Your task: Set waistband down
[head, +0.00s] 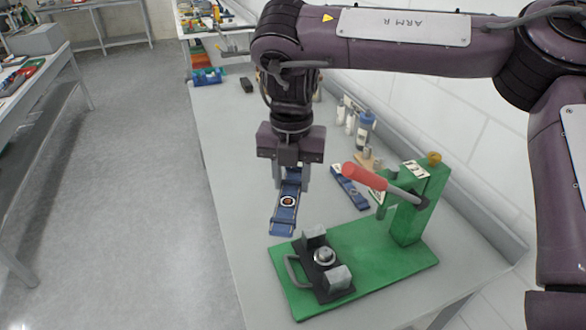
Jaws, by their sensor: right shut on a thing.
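A blue waistband (285,211) with a round dark and white emblem hangs from my right gripper (290,180). The gripper points down and is shut on the upper end of the waistband, left of the green press. The waistband slants towards the lower left, and I cannot tell whether its lower end touches the table (230,190). A second blue waistband (350,187) lies on the table to the right of the gripper. My left gripper is not in view.
A green press (408,212) with a red handle (363,176) stands on a green base. A dark fixture (325,268) with grey blocks sits on that base. Bottles (364,132) stand by the wall. A small black object (246,85) lies farther back. The table's left strip is clear.

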